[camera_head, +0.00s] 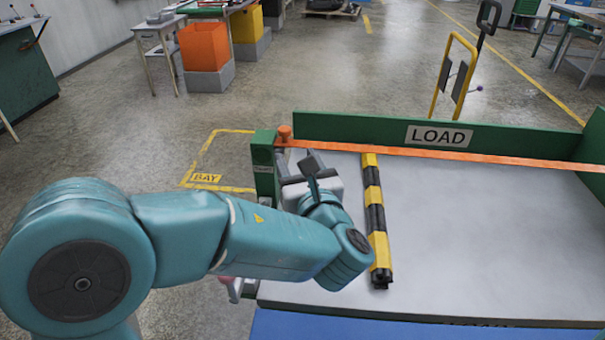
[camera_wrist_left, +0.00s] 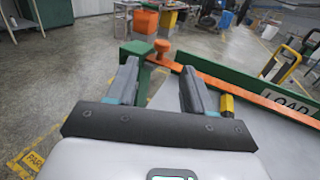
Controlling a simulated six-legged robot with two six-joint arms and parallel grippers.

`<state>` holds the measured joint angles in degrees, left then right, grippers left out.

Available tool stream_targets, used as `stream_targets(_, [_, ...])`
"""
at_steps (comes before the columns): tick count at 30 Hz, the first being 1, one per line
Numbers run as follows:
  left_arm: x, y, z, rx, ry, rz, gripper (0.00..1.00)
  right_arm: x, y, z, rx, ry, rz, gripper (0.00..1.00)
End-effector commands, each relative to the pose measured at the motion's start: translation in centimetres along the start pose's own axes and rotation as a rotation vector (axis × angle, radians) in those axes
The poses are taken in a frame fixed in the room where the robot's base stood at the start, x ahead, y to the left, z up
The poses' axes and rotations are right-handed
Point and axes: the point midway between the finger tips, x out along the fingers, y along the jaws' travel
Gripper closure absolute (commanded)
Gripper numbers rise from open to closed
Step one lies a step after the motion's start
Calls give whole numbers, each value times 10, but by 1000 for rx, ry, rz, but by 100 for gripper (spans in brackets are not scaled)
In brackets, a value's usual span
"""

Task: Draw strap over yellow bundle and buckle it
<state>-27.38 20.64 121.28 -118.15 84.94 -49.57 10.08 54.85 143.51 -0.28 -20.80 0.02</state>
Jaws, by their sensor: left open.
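The yellow-and-black striped bundle (camera_head: 376,220) lies lengthwise on the grey bed marked LOAD. Its far end (camera_wrist_left: 227,103) shows at the right finger in the left wrist view. The orange strap (camera_head: 440,154) runs flat across the back of the bed from an orange knob (camera_head: 284,132) on the green corner post, beyond the bundle's far end. My left gripper (camera_head: 298,163) is open and empty near the left edge, left of the bundle and just on the near side of the strap. In the left wrist view the strap (camera_wrist_left: 240,93) and knob appear beyond the fingers. I cannot make out a buckle.
A green back board (camera_head: 380,130) and right side board (camera_head: 592,150) edge the bed. The bed (camera_head: 480,240) is clear right of the bundle. My left forearm passes in front of the bed's left edge. A yellow-handled cart (camera_head: 445,75) stands behind.

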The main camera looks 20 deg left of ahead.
Motion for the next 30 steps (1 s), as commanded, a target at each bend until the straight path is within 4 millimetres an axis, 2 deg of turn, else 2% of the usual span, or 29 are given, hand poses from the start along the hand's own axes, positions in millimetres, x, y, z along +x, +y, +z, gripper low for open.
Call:
stream_targets(3, [-21, 0, 1, 1, -1, -2, 48, 0, 0, 0, 0, 0, 0, 16])
stream_targets(9, [-36, 1, 1, 0, -2, 1, 48, 0, 0, 0, 0, 0, 0, 16])
stream_targets(30, [-38, 1, 1, 0, -1, 1, 48, 0, 0, 0, 0, 0, 0, 16])
